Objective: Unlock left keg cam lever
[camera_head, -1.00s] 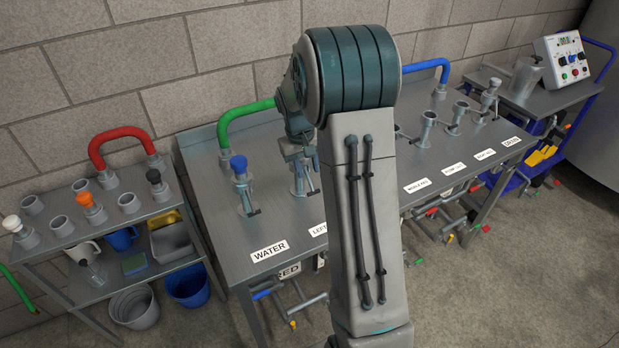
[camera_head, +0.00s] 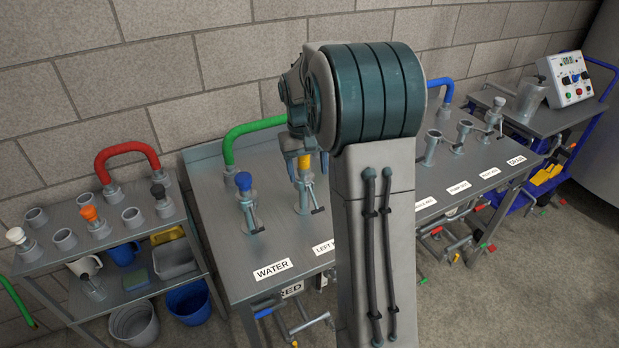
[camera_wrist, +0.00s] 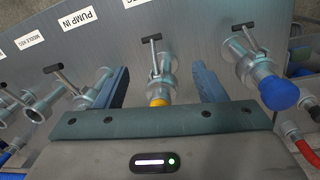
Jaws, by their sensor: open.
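The left keg fitting (camera_head: 304,195) stands upright on the table behind its "LEFT K…" label, part of which shows. It has a yellow cap (camera_head: 304,162) and a small T-shaped cam lever (camera_head: 318,210) on its side. My gripper (camera_head: 297,138) is just above and behind the cap in the head view, partly hidden by my arm. In the wrist view my gripper (camera_wrist: 160,86) is open, with a finger on each side of the yellow-capped fitting (camera_wrist: 157,72) and apart from it. The lever (camera_wrist: 152,40) points away from the palm.
A blue-capped water fitting (camera_head: 246,200) stands beside it to the left, with a green hose (camera_head: 250,130) behind. More fittings (camera_head: 462,136) stand to the right. A shelf (camera_head: 150,222) with a red hose (camera_head: 126,150) is at left. A cart (camera_head: 548,125) stands at right.

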